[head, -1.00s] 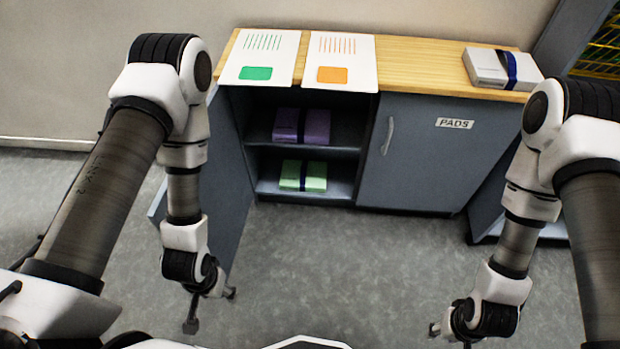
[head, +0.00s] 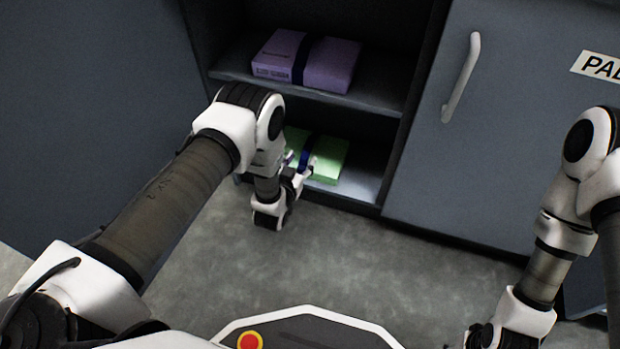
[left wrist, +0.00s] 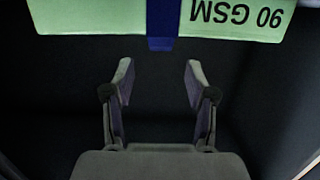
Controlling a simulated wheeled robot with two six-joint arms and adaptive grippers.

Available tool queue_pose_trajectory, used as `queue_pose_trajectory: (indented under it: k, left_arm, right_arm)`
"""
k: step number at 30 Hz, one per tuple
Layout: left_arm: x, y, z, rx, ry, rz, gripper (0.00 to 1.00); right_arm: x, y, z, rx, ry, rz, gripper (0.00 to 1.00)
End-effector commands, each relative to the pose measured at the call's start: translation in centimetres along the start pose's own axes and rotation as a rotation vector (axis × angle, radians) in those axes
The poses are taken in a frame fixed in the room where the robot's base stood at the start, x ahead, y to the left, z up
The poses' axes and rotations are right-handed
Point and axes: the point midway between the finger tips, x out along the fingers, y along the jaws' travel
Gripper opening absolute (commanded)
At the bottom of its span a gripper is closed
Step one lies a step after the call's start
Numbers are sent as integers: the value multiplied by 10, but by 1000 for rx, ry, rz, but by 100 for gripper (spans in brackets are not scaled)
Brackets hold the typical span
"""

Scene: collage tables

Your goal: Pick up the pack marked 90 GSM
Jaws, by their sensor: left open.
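The green pack marked 90 GSM (head: 329,160) lies on the lower shelf of the open cabinet, with a dark blue band around its middle. In the left wrist view the pack (left wrist: 90,17) spans the top edge, its lettering upside down and its blue band (left wrist: 162,20) near the centre. My left gripper (head: 299,166) is at the front of the lower shelf, just before the pack. In the left wrist view its two fingers (left wrist: 157,82) are apart with nothing between them, and the band lies roughly in line with the gap. My right gripper (head: 480,338) is at the bottom edge, its fingers not clearly shown.
A purple pack (head: 306,60) with a dark band lies on the upper shelf (head: 385,92), above my left gripper. A closed grey door with a handle (head: 461,78) and a cut-off label stands to the right. An open door panel (head: 90,110) is at the left.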

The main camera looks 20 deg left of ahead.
Motion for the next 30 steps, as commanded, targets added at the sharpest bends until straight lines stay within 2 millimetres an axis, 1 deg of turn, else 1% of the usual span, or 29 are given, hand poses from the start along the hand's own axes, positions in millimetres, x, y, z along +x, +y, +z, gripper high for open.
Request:
queue_pose_trajectory:
  k: [1, 8, 11, 15, 18, 19, 25, 26, 27, 29, 30]
  left_arm:
    - [6, 1, 10, -1, 24, 1, 56]
    - [34, 2, 5, -1, 47, 2, 56]
    - [46, 1, 6, -1, 45, 2, 56]
    - [70, 0, 8, -1, 45, 2, 56]
    - [84, 0, 4, -1, 44, 3, 56]
    - [85, 0, 2, -1, 42, 2, 56]
    - [86, 0, -1, -1, 40, 2, 56]
    - [86, 0, -1, -1, 40, 2, 49]
    - [86, 0, -1, -1, 40, 2, 35]
    - [86, 0, -1, -1, 39, 2, 14]
    - [86, 0, -1, -1, 39, 2, 0]
  right_arm:
    - [14, 0, 0, 0, 0, 0, 40]
    - [31, 0, -3, -2, 10, 1, 40]
    - [45, 0, -6, -7, 19, 2, 40]
    - [72, 1, -15, -18, 41, 5, 40]
    - [80, 1, -18, -22, 51, 6, 40]
    - [80, 1, -19, -23, 53, 7, 40]
    - [77, 1, -20, -24, 55, 7, 40]
    - [76, 1, -20, -24, 55, 7, 40]
    - [76, 1, -19, -24, 55, 7, 40]
    - [76, 1, -19, -24, 54, 7, 40]
    - [77, 1, -19, -24, 54, 6, 40]
